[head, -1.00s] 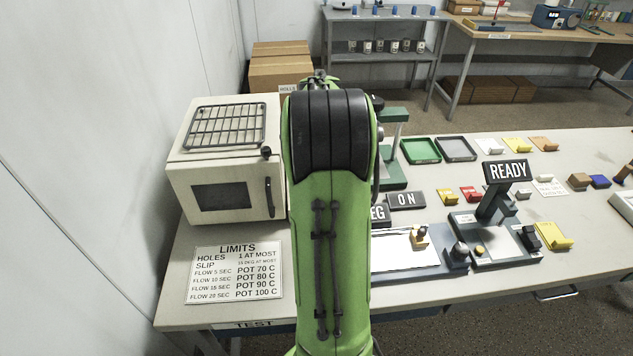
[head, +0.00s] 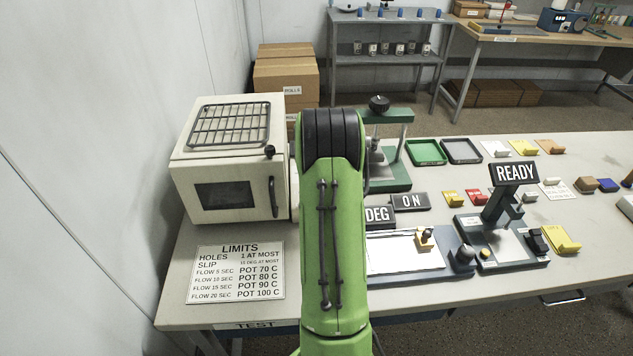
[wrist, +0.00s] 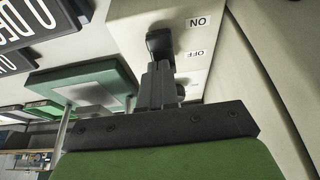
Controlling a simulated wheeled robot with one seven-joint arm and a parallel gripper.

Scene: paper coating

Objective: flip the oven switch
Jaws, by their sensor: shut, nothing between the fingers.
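The oven (head: 225,198) is a cream box with a dark window and a rack on top, at the left of the bench in the head view. Its right side is largely hidden by my arm there. My gripper is hidden in the head view.
A green press-like stand (head: 388,178) stands right of my arm and shows close by in the wrist view (wrist: 88,85). A limits sheet (head: 236,271) lies before the oven.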

